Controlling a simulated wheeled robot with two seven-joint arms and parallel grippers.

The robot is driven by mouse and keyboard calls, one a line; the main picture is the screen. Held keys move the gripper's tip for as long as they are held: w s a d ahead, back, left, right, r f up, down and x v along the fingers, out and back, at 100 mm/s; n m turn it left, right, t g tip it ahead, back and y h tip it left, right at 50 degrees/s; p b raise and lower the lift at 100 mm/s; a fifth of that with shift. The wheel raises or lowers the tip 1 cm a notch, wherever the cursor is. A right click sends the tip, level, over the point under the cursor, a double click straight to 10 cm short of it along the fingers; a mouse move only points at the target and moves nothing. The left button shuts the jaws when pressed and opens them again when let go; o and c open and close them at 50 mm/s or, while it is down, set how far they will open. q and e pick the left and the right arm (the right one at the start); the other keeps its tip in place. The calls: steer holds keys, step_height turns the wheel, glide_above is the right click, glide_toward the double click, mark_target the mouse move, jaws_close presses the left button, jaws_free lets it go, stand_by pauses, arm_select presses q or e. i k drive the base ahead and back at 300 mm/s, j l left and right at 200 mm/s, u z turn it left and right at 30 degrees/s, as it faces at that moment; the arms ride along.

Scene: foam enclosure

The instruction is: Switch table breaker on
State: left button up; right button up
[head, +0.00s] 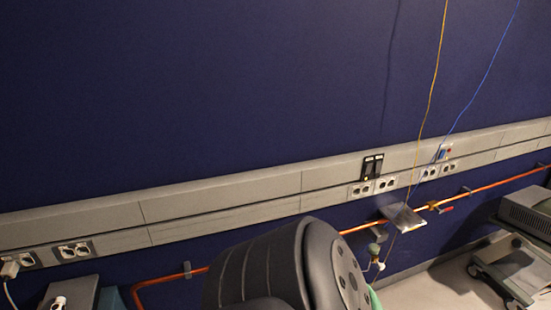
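Two small black switch-like units (372,167) sit side by side on the grey wall trunking (235,193), right of the middle. They may be the table breaker, but they carry no label I can read and their on or off position is too small to tell. Neither my left nor my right gripper is in view.
White sockets (386,184) line the trunking, with a plug (10,268) at far left. A copper pipe (487,187) runs below it. Yellow (434,85) and blue (484,80) cables hang at right. A grey wheeled unit (515,250) stands right, beside bare floor (440,288).

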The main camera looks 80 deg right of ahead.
mark_target(378, 164)
steer(key=z, duration=3.35)
